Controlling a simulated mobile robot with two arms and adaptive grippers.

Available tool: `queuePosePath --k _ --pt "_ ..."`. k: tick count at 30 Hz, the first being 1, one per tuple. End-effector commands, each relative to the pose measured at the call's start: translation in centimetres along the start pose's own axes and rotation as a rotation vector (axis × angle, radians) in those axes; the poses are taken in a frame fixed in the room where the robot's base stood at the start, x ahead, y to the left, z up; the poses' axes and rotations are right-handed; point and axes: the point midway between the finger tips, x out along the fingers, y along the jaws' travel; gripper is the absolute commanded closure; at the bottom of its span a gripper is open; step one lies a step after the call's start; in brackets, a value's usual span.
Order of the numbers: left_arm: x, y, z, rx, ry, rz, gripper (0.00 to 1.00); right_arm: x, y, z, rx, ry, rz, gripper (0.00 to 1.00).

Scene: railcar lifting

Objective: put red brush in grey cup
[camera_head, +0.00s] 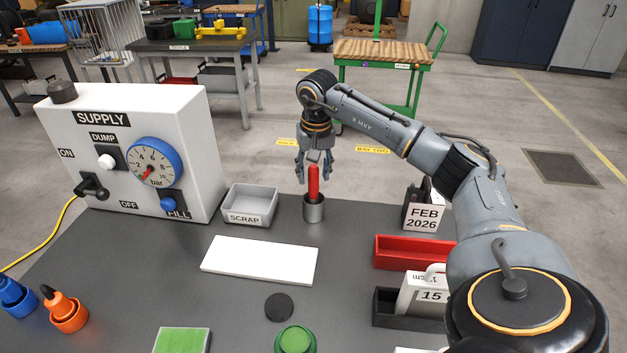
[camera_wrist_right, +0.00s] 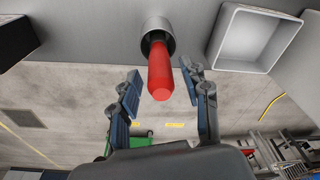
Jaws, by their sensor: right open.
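The red brush (camera_head: 313,184) stands nearly upright in the grey cup (camera_head: 314,211), its lower end hidden inside the cup. The cup stands on the dark table near its far edge. In the right wrist view the red brush (camera_wrist_right: 160,72) sticks out of the grey cup (camera_wrist_right: 157,27). My right gripper (camera_head: 314,172) is just above and behind the brush's top in the head view. In the wrist view its fingers (camera_wrist_right: 164,90) are spread apart on either side of the brush with gaps, not holding it. My left gripper is not in view.
The grey SCRAP tray (camera_head: 250,205) is left of the cup. A white supply box (camera_head: 185,110) with gauge and levers stands further left. A white plate (camera_head: 260,260) lies in front. A red tray (camera_head: 410,252) and date block (camera_head: 422,215) are to the right.

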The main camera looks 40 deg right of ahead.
Motion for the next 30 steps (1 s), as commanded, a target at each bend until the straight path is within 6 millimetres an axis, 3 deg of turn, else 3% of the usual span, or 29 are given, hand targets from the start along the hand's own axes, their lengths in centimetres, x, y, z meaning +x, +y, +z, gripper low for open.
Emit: queuePosePath --k 6,12,18,30 --pt "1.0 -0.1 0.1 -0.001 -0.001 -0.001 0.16 -4.9 0.0 -0.1 0.0 0.006 -0.003 0.54" --pt "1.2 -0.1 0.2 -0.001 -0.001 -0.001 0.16 -8.2 -0.1 -0.1 -0.001 0.003 -0.003 0.54" --pt "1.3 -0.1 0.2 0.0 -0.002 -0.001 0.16 -9.3 0.0 0.0 -0.001 0.0 -0.001 0.54" --pt "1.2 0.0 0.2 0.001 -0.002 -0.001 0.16 -9.3 0.0 0.0 -0.001 0.0 -0.001 0.54"
